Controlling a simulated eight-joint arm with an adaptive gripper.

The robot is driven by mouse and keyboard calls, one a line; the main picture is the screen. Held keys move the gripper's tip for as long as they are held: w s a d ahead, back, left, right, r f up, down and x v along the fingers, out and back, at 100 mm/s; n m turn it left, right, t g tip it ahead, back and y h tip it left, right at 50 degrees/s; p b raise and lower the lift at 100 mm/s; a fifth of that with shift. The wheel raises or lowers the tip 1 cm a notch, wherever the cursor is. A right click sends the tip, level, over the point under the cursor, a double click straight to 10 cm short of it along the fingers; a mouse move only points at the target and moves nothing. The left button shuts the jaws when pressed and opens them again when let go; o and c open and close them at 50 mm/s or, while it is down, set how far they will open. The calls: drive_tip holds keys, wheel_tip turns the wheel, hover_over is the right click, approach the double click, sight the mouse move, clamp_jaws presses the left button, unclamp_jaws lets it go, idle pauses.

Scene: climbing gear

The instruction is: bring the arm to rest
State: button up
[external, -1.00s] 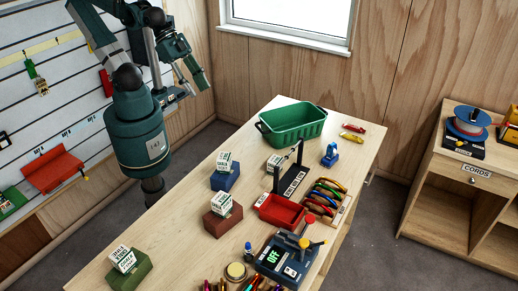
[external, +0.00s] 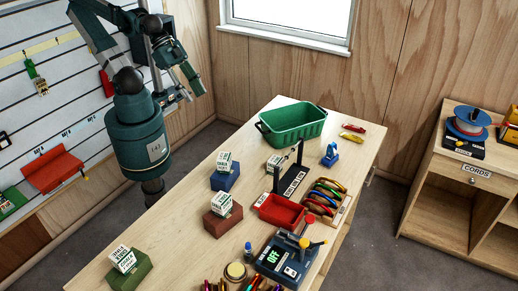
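My gripper (external: 194,82) hangs at the upper left in the external view, at the end of my folded dark green arm (external: 138,135). It is above and to the left of the workbench (external: 175,235), apart from everything on it. Its fingers are small and partly hidden by the wrist, so I cannot tell whether they are open or shut. I see no object in it.
The workbench carries a green basket (external: 292,126), a red tray (external: 280,210), carabiners (external: 327,194), a scale-like device (external: 287,257) and several labelled blocks. A slatted wall panel (external: 40,90) with hung gear is at left. A cord cabinet (external: 470,178) stands at right.

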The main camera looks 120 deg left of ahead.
wheel_tip(320, 180, down, 10)
drive_tip(key=b, duration=0.9)
idle(0.7)
